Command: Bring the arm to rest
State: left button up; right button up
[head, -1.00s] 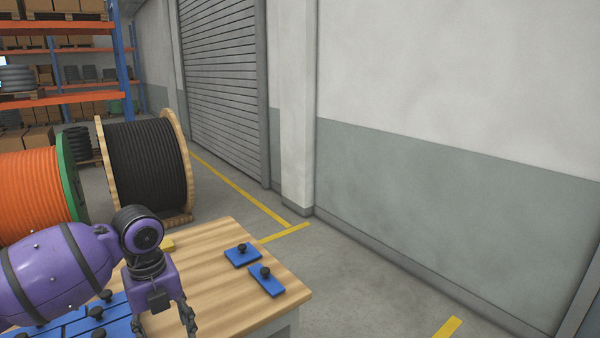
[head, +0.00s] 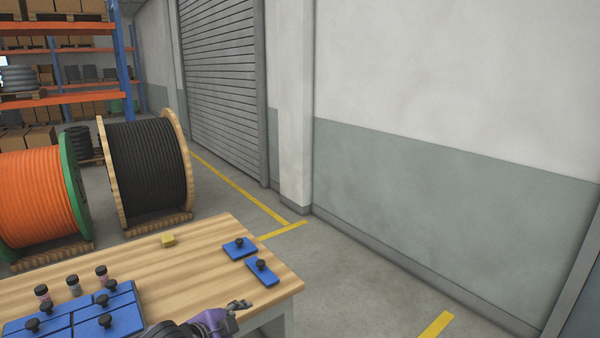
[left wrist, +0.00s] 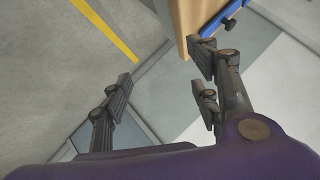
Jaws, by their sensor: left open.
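My left gripper (head: 238,306) is low in the head view, at the front right edge of the wooden table (head: 200,262), with part of my purple wrist behind it. In the left wrist view its dark fingers (left wrist: 158,92) are spread apart with nothing between them, over the floor. The table edge (left wrist: 195,14) shows beyond the right-hand fingers, with a bit of blue board and a dark knob on it. My right gripper is not in view.
Two blue plates with black knobs (head: 240,249) (head: 262,274) lie at the table's right. Blue boards with several knobs (head: 108,318) and small dark-capped jars (head: 73,287) are at the left. Cable drums (head: 146,168) stand behind.

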pick_arm(q)
jog(key=s+a+f+n+y+p, duration=0.1)
jog(key=s+f+n, duration=0.3)
jog(key=s, duration=0.9)
jog(key=s+a+f+n+y, duration=0.1)
jog(key=s+a+f+n, duration=0.1)
jog(key=s+f+n, duration=0.3)
jog(key=s+a+f+n+y+p, duration=0.1)
jog(key=s+f+n, duration=0.3)
jog(key=s+f, duration=0.6)
jog(key=s+a+y, duration=0.1)
jog(key=s, duration=1)
jog(key=shift+a+f+n+g+p, duration=0.2)
jog(key=shift+a+n+g+p, duration=0.1)
jog(key=shift+n, duration=0.1)
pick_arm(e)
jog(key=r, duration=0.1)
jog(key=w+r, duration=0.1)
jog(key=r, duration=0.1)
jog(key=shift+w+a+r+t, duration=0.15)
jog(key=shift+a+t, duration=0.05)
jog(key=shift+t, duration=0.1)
